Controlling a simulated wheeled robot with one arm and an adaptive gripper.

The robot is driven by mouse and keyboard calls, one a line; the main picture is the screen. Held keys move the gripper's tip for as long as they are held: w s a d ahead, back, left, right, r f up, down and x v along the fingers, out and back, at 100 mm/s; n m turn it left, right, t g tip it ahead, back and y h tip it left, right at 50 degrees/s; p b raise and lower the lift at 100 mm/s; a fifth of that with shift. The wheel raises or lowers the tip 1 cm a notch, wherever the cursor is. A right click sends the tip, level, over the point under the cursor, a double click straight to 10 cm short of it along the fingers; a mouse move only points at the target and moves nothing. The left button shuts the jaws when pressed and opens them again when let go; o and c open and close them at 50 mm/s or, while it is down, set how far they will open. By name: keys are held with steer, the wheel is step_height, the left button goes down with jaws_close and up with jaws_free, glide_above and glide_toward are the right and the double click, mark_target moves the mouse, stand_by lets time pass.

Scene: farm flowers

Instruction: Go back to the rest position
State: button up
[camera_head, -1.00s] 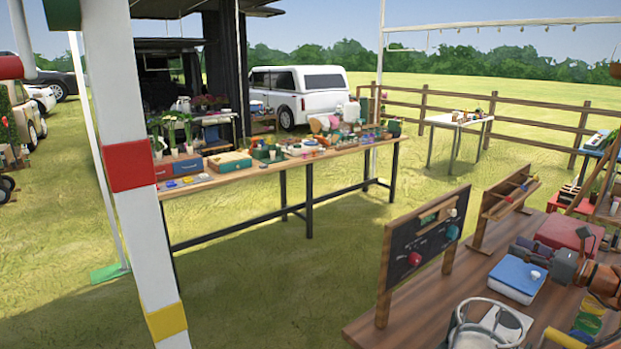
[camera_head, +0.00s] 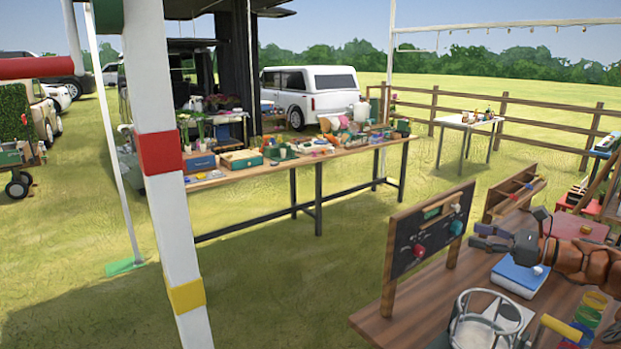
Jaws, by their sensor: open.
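My gripper (camera_head: 489,238) is at the right side of the view, at the end of my orange-brown arm. Its dark fingers point left and are apart, with nothing seen between them. It is above the brown wooden table, close to the right of a black panel board (camera_head: 432,234) with knobs on it. A blue box or book (camera_head: 519,274) lies on the table below my gripper. I cannot tell from this view how high the gripper is above it.
A round wire-framed container (camera_head: 487,322), a yellow cylinder (camera_head: 561,328) and coloured rings (camera_head: 592,307) are on the near table. A red box (camera_head: 580,227) and a wooden rack (camera_head: 513,192) stand behind. A striped post (camera_head: 166,200) rises at left. Open grass lies between the tables.

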steer(key=s+a+r+n+g, duration=0.1)
steer(key=s+a+n+g, duration=0.35)
steer(key=a, duration=0.85)
steer(key=s+a+r+n+g, duration=0.1)
steer(key=s+a+n+g, duration=0.4)
steer(key=a, duration=0.8)
steer(key=s+a+f+n+g+h, duration=0.1)
steer(key=s+a+f+n+h, duration=0.2)
steer(key=s, duration=0.4)
steer(key=s+a+f+n+g+h, duration=0.1)
steer(key=s+a+n, duration=0.35)
steer(key=s, duration=0.25)
steer(key=s+d+f+n+h, duration=0.3)
steer(key=s+d+f+h, duration=0.1)
steer(key=s, duration=0.6)
steer(key=s+d+f+n+g+h, duration=0.1)
steer(key=s+d+f+n+h, duration=0.3)
steer(key=s, duration=0.7)
step_height(320, 180, down, 2)
steer(key=shift+s+d+f+h, duration=0.1)
steer(key=shift+s+d+h, duration=0.1)
steer(key=shift+d+h, duration=0.5)
